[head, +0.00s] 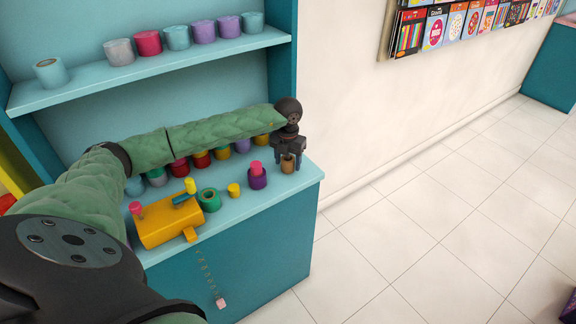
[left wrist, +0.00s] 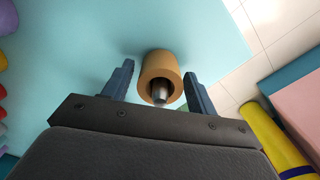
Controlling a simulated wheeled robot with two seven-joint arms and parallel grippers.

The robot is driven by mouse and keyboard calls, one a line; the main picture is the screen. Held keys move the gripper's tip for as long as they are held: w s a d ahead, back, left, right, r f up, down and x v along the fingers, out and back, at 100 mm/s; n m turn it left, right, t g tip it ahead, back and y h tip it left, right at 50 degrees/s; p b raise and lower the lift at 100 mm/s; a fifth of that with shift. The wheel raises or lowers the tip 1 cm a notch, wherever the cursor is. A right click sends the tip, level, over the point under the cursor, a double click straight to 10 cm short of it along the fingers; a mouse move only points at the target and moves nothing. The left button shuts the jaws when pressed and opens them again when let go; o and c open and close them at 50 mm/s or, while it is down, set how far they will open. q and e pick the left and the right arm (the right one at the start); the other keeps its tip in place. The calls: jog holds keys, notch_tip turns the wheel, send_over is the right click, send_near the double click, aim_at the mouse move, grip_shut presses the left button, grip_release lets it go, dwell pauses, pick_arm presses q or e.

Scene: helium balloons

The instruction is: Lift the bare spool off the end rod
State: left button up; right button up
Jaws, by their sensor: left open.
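The bare spool (head: 288,164) is a small brown tube at the right end of the teal counter. In the left wrist view the spool (left wrist: 160,72) shows its open end, with a grey metal rod tip (left wrist: 159,92) inside its bore. My left gripper (head: 290,160) is over the spool, with its jaws apart. In the left wrist view its two dark fingers stand on either side of the spool, with a gap at each side. My right gripper is in neither view.
A purple spool (head: 258,179) with a pink top, a small yellow piece (head: 234,190), a green ring (head: 209,200) and a yellow machine (head: 168,221) stand left of the spool on the counter (head: 262,207). Several coloured spools line the back. A shelf (head: 150,70) hangs above.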

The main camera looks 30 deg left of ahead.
pick_arm(q)
jog(key=c, duration=1.1)
jog(key=shift+c, duration=0.2)
jog(key=shift+r+p, duration=0.3)
jog(key=shift+r, duration=0.8)
jog(key=shift+r, duration=0.1)
notch_tip(320, 180, up, 11)
jog(key=p, duration=0.3)
jog(key=shift+p, duration=0.35)
dwell(1.1)
dwell(0.5)
